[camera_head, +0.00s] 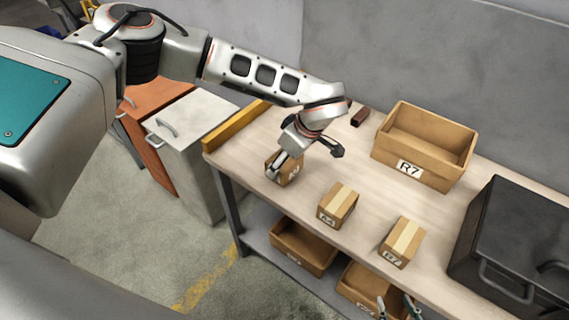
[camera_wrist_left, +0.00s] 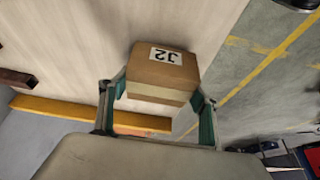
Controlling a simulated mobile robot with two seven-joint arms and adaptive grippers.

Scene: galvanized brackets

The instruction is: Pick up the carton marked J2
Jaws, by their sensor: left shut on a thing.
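The carton marked J2 (camera_wrist_left: 165,68) is a small brown box with a white label, between the two teal-lined fingers of my left gripper (camera_wrist_left: 158,95) in the left wrist view. In the head view the same carton (camera_head: 292,174) is partly hidden by my left gripper (camera_head: 281,163), near the bench's front left edge. The gripper is shut on it. I cannot tell whether the carton touches the bench top. My right gripper (camera_head: 397,306) shows only its fingertips at the bottom of the head view, apart and with nothing between them.
Two more taped cartons, one in the middle (camera_head: 338,205) and one to the right (camera_head: 403,242), stand on the bench (camera_head: 300,206). An open bin marked R7 (camera_head: 408,168) is behind them. A black case (camera_head: 518,235) fills the right end. A yellow strip (camera_head: 235,126) edges the left end.

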